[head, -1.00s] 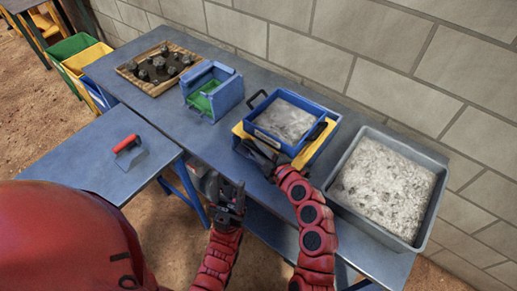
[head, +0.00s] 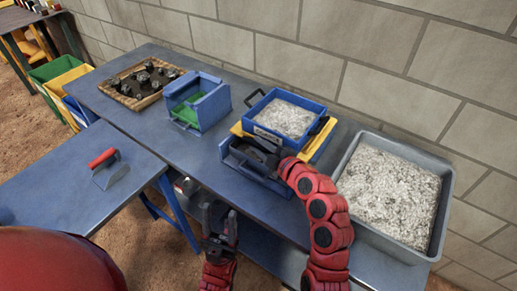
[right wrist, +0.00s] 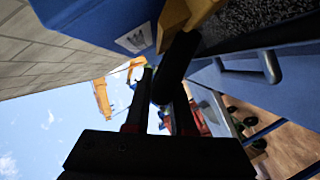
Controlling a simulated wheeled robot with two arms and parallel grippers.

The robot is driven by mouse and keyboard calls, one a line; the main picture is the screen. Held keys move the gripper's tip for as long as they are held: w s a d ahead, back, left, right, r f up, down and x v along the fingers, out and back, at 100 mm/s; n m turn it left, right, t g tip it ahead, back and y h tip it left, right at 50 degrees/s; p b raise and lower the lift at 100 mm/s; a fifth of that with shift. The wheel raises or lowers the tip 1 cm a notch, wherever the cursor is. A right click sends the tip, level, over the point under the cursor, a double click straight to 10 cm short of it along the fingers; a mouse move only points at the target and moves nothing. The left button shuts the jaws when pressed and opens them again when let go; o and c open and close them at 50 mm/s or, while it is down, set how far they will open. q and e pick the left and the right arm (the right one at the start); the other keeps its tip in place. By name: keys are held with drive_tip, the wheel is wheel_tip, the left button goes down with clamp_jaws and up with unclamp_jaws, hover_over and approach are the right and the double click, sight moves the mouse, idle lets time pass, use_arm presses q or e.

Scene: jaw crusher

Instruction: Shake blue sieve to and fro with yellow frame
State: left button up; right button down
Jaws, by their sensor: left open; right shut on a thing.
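The blue sieve (head: 262,132) holds pale granular material and has black handles at its sides. It sits on the yellow frame (head: 237,130), which rests over a blue tray-like base (head: 243,167) on the table; the base's front part shows uncovered. My right gripper (head: 262,152) is at the front of the frame. In the right wrist view it is shut on a black handle (right wrist: 177,68) that meets the yellow frame (right wrist: 180,18), just beside the labelled sieve wall (right wrist: 110,18). My left gripper (head: 218,222) is open and empty, off the table's front edge.
A grey bin (head: 444,195) of pale material stands close right of the sieve. A blue box (head: 213,107) with a green part and a wooden tray (head: 122,97) of dark rocks stand left. A red-handled trowel (head: 104,160) lies on the side table. The wall runs close behind.

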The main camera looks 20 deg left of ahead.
drive_tip(key=c, duration=0.8)
unclamp_jaws()
drive_tip(key=shift+o, duration=0.2)
drive_tip(key=p+v, duration=0.1)
drive_tip(key=v, duration=1.6)
drive_tip(key=shift+d, duration=0.15)
drive_tip(key=shift+s+r, duration=0.1)
drive_tip(key=shift+s, duration=0.05)
